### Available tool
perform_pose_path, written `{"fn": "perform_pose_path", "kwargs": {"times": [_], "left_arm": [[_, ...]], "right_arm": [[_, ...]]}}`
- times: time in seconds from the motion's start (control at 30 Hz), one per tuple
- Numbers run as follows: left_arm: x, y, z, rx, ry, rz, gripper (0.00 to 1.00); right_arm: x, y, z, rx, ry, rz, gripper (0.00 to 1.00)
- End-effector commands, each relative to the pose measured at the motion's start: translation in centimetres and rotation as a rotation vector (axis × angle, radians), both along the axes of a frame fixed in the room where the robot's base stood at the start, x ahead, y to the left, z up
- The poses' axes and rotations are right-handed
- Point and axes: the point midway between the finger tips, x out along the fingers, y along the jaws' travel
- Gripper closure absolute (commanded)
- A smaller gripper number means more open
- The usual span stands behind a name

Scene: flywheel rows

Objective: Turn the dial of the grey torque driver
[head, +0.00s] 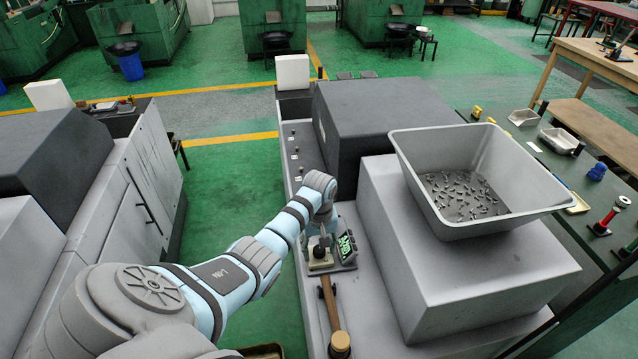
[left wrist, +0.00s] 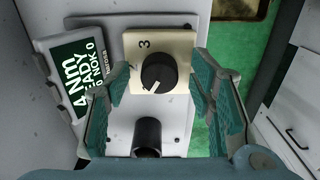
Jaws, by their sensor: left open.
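The dial is a round black knob (left wrist: 158,73) with a white mark pointing down and slightly left in the left wrist view. It sits on a cream plate (left wrist: 178,47) printed with a "3". A screen unit (left wrist: 72,75) beside it shows "4 Nm", "READY" and "NOK 0"; its green screen also shows in the head view (head: 346,246). My left gripper (left wrist: 159,70) is open, its teal-padded fingers on either side of the knob. I cannot tell whether they touch it. My right gripper is not in view.
A black cylinder (left wrist: 147,136) stands close to the cream plate. A mallet (head: 338,340) lies on the grey bench in front of it. A grey bin (head: 530,170) of small metal parts sits on a grey block to the right. Green floor lies to the left.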

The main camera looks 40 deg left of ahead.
Motion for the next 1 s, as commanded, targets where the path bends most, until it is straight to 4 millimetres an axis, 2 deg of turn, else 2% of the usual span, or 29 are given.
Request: {"fn": "perform_pose_path", "kwargs": {"times": [0.07,0.3,0.37,0.67,1.0], "left_arm": [[0.0,0.0,0.1,0.0,0.0,0.0,0.52],[0.0,0.0,0.1,0.0,0.0,0.0,0.91],[0.0,0.0,0.1,0.0,0.0,0.0,0.99],[0.0,0.0,0.2,0.0,0.001,-0.03,0.99],[0.0,0.0,0.4,-0.001,0.002,-0.222,0.99]], "right_arm": [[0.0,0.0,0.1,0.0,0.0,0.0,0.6],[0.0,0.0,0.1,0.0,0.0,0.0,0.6],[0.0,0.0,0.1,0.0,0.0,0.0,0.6],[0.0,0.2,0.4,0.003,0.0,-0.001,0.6],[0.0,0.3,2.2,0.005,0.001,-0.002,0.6]]}}
